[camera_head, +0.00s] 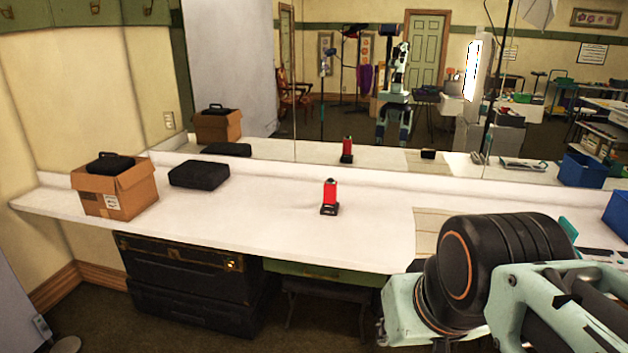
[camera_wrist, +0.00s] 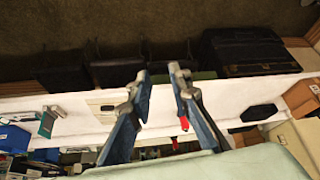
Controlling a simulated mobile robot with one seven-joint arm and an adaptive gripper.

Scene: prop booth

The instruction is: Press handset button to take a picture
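A small upright red device on a black base (camera_head: 330,197), which I take for the handset, stands on the white counter (camera_head: 260,215). I cannot make out its button. In the wrist view the picture is turned over, and a bit of red (camera_wrist: 184,124) shows beside the right finger, partly hidden by it. My gripper (camera_wrist: 160,77) is open, its two blue-grey fingers apart with nothing between them. In the head view my arm fills the lower right, and the gripper's fingers do not show.
A cardboard box (camera_head: 117,193) and a black case (camera_head: 199,174) stand on the counter's left. A beige mat (camera_head: 427,222) lies right of the red device, partly behind my arm. A wall mirror (camera_head: 350,110) backs the counter. Black trunks (camera_head: 190,268) stand below. Counter around the device is clear.

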